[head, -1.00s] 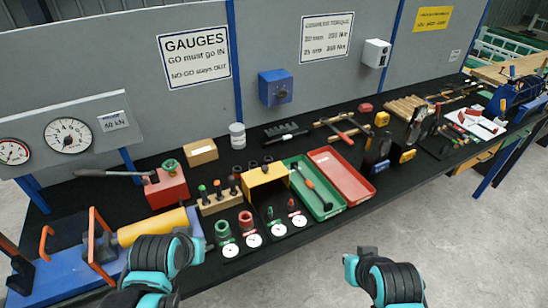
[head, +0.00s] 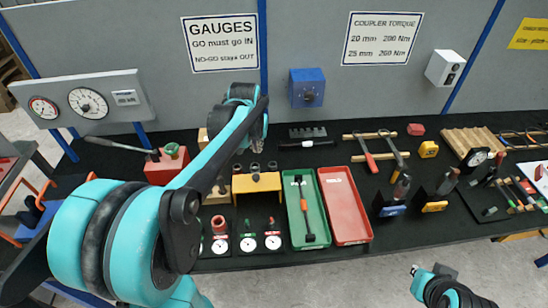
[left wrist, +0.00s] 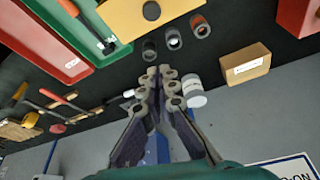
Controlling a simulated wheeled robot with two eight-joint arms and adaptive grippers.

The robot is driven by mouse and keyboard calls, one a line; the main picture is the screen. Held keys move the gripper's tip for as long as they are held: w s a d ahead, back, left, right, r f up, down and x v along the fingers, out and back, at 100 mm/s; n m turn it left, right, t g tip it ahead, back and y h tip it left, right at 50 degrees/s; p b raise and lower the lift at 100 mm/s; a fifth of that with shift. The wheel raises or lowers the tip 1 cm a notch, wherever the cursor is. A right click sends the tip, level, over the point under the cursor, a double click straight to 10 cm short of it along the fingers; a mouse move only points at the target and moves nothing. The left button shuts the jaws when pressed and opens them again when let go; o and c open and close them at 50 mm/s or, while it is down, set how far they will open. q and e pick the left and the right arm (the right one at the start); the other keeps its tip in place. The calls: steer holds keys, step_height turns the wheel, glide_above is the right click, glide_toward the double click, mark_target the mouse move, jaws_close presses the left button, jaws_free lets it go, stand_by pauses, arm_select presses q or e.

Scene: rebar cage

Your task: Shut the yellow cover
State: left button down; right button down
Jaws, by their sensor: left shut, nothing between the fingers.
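A yellow box-like piece (head: 257,184) stands on the black bench, left of the green tray. It is the likeliest yellow cover, but I cannot make out a hinge or how far it is open. Part of it shows at the top of the left wrist view (left wrist: 180,12). My left gripper (left wrist: 158,74) is shut and empty above the bench, near the couplers and a white jar, apart from the yellow piece.
A green tray (head: 294,222) and a red tray (head: 345,212) lie to the right. Dark couplers (left wrist: 173,38) and a cardboard box (left wrist: 246,63) stand close by. A red block (head: 167,166) is further left.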

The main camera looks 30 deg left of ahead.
arm_select(q)
step_height(320, 180, down, 9)
steer(key=b, duration=0.3)
steer(key=shift+s+a+f+b, duration=0.1)
steer(key=shift+a+f+b, duration=0.05)
steer(key=shift+b, duration=0.15)
steer(key=shift+s+d, duration=0.2)
steer(key=shift+s, duration=0.2)
steer(key=s+d+p, duration=0.3)
steer(key=s+d, duration=0.3)
steer(key=s, duration=0.4)
steer(key=shift+s+d, duration=0.25)
steer(key=shift+s, duration=0.1)
